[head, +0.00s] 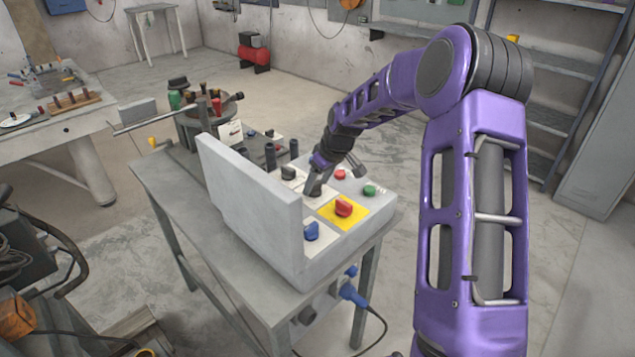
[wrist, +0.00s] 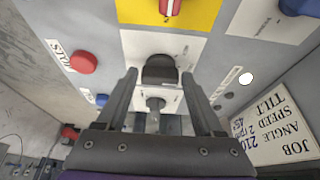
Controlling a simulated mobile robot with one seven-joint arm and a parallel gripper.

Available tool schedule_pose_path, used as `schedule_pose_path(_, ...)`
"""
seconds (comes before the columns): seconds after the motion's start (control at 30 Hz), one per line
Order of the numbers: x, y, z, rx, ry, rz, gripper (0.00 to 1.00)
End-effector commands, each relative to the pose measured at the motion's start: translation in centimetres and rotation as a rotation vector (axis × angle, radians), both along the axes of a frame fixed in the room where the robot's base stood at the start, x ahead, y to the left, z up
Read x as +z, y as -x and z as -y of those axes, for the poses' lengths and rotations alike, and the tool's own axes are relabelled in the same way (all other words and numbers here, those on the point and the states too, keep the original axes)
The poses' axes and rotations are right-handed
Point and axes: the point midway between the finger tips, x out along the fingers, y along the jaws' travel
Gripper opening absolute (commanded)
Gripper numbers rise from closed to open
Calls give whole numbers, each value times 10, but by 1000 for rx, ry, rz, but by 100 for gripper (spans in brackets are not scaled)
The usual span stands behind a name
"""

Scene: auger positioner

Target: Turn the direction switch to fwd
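My gripper (wrist: 159,75) is open, with one finger on each side of a black knob (wrist: 160,70) in the wrist view. The knob sits on a white label plate, whose print is too small to read, so I cannot confirm that it is the direction switch or read its setting. A smaller grey knob or lever (wrist: 155,103) shows behind it, also between the fingers. I see no clear contact with either. In the head view my gripper (head: 319,181) is low over the control box, and the black knob (head: 313,190) is partly hidden beneath it.
A red rotary switch on a yellow plate (head: 343,208), a blue knob (head: 311,231), a red button (head: 339,174) and a green button (head: 369,190) surround the gripper. A tall grey panel (head: 250,205) rises on the left. A job sign (wrist: 272,130) lies at right in the wrist view.

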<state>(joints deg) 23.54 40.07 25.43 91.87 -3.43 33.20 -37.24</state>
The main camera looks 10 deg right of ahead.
Motion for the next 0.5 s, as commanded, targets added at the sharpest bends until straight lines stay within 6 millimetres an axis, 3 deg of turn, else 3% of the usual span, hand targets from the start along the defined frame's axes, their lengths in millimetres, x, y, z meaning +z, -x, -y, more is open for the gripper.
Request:
schedule_pose_path(0.03,0,0,0,0,0,0,58)
schedule_pose_path(0.33,0,0,0,0,0,0,5)
schedule_pose_path(0.5,0,0,0,-8,0,0,5)
